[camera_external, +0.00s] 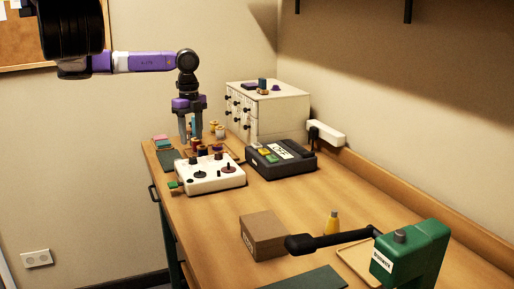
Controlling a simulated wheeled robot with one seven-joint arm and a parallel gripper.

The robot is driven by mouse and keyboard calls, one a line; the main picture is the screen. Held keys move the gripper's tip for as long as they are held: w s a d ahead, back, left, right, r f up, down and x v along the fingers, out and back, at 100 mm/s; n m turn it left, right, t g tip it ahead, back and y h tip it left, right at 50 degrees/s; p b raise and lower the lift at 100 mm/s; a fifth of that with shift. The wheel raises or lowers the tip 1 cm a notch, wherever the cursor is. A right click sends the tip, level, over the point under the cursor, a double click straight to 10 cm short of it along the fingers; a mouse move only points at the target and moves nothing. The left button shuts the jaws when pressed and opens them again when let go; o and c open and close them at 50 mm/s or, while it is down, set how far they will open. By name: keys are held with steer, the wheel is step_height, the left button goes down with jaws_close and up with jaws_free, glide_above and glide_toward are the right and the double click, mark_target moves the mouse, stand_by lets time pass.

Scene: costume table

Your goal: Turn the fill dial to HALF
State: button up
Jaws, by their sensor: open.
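The white control box (212,178) stands on the left part of the table, tilted a little in the view. Its top carries a dark round dial (200,169) near the middle and further small dark knobs. The dial markings are too small to read, so I cannot tell which one is the fill dial or where it points. My gripper (190,138) hangs fingers down above the table behind the white box. Its fingers are apart and I see nothing held between them. It appears higher than the dials and not touching them.
Spools (215,130) stand behind the white box. A black device (282,160) with coloured buttons is to its right, before a white drawer cabinet (268,112). A cardboard box (264,235) and a green machine (412,252) stand nearer the front. The middle of the table is clear.

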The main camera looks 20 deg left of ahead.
mark_target(193, 158)
step_height(193, 158, down, 7)
steer(key=shift+f+p, duration=0.2)
steer(key=shift+p, duration=0.25)
jaws_close()
